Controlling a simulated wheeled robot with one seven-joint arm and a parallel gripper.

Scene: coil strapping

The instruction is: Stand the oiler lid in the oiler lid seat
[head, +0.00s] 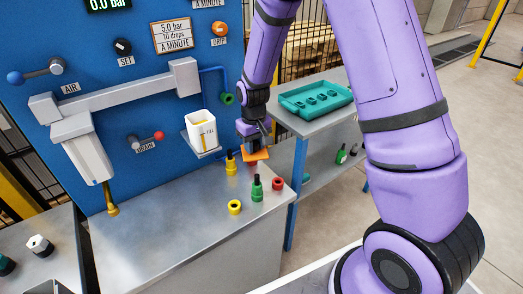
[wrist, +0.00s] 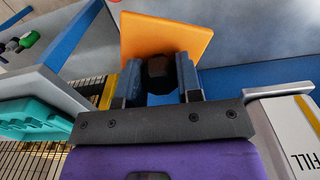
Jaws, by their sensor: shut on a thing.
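The oiler lid (head: 256,156) looks like a flat orange plate with a dark knob. In the wrist view the orange plate (wrist: 165,38) lies beyond the fingers, with the dark knob between them. My gripper (head: 250,143) is shut on the knob and holds the lid above the back of the grey bench, right of the white oiler cup (head: 202,132). The cup is marked FILL, looks open at the top, and its corner shows in the wrist view (wrist: 300,130). I cannot make out a distinct lid seat.
The bench top (head: 160,235) carries a yellow bottle (head: 230,164), a green bottle (head: 257,190), a yellow ring (head: 234,207) and a red ring (head: 278,184). A teal tray (head: 316,98) lies on the side table. The blue panel (head: 130,80) rises behind; the bench's left part is clear.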

